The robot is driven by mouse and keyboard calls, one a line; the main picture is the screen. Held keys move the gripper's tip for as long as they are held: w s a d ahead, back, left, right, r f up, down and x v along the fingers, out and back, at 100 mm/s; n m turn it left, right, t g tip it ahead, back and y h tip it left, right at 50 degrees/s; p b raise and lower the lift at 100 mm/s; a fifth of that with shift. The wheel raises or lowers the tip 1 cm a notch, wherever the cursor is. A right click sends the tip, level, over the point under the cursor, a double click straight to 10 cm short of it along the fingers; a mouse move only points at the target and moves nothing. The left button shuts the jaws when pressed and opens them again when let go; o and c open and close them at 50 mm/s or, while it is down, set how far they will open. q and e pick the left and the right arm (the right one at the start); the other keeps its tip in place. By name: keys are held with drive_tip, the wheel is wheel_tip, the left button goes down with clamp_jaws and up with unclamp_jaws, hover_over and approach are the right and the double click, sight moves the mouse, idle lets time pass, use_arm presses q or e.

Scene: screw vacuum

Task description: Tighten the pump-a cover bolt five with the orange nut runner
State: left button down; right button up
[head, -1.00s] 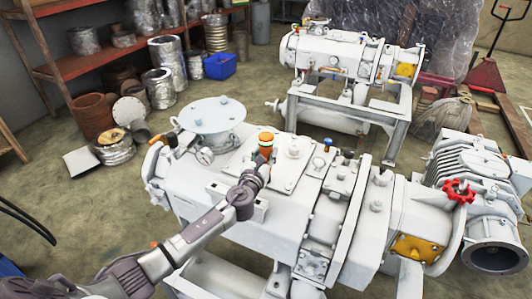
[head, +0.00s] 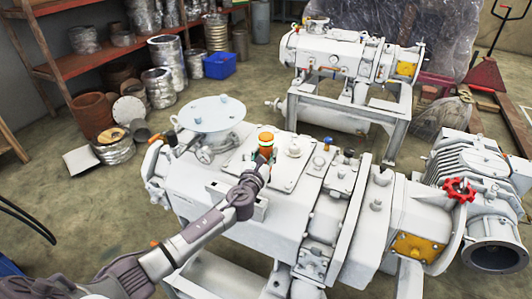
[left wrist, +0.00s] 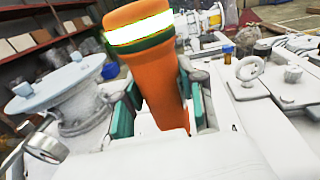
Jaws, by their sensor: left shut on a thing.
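The orange nut runner (head: 266,139) stands roughly upright over the flat cover plate of the near white pump (head: 290,220). My left gripper (head: 263,160) is shut on it. In the left wrist view the nut runner (left wrist: 160,85) has a pale glowing band and a green ring, and it leans slightly between the teal finger pads. Its lower end is hidden, so I cannot tell whether it touches a bolt. The plate (head: 300,180) carries small bolts, and I cannot tell which is bolt five. My right gripper is not in view.
A round flanged lid (head: 210,114) with blue bolts rises left of the tool. A red handwheel (head: 459,190) sits at the pump's right end. A second white pump (head: 350,55) stands behind.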

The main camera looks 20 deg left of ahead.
sight(264, 145)
use_arm(q)
drive_tip(key=shift+f, duration=0.35)
idle(1.1)
drive_tip(key=shift+s, duration=0.1)
drive_tip(key=shift+r+p, duration=2.45)
drive_tip(key=shift+r, duration=0.25)
drive_tip(key=shift+f, duration=0.1)
